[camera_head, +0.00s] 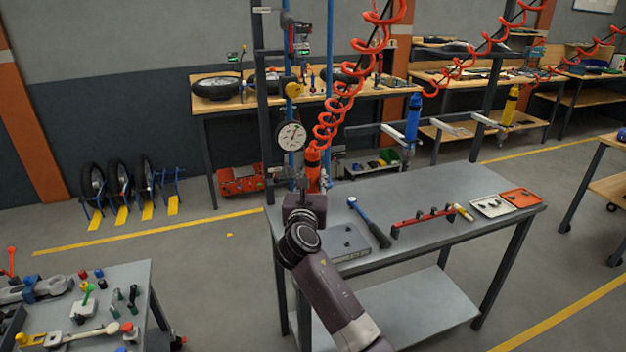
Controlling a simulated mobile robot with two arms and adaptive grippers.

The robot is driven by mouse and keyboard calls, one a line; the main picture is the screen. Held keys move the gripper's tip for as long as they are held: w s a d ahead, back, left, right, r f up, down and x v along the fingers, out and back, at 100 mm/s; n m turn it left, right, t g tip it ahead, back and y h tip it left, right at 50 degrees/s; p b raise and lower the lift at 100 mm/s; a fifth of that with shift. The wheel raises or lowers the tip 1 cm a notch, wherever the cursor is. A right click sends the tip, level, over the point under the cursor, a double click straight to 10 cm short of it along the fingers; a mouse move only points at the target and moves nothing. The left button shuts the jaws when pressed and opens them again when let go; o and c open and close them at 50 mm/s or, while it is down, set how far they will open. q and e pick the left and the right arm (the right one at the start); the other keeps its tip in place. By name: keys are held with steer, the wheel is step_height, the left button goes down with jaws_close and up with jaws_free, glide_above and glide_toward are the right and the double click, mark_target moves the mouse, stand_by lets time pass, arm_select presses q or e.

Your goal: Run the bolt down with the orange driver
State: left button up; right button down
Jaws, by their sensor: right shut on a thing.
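The orange driver (313,162) hangs upright below a coiled red hose, over the back left corner of the grey worktable (400,190). My right gripper (306,196) reaches up from below and is shut on the driver. My own wrist hides its fingers and the driver's lower end. A grey plate (350,243) with small dark spots lies on the table just right of my wrist. I cannot make out which spot, if any, is the bolt. My left gripper is out of view.
A blue-headed hammer (370,222), a red rack (422,218), a yellow piece (463,212), a white tray (491,207) and an orange tray (521,198) lie rightward on the table. A round gauge (291,136) stands close left of the driver. Blue (413,117) and yellow (509,106) drivers hang farther right.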

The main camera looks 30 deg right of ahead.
mark_target(313, 190)
steer(key=shift+f+b, duration=1.9)
steer(key=shift+b, duration=0.05)
steer(key=shift+f, duration=0.85)
steer(key=shift+p, duration=0.55)
steer(key=shift+f+b, duration=0.3)
steer(key=shift+f, duration=0.8)
steer(key=shift+f+p, duration=0.1)
steer(key=shift+p, duration=0.25)
stand_by(0.5)
steer(key=shift+f+p, duration=0.2)
steer(key=shift+p, duration=0.4)
stand_by(0.4)
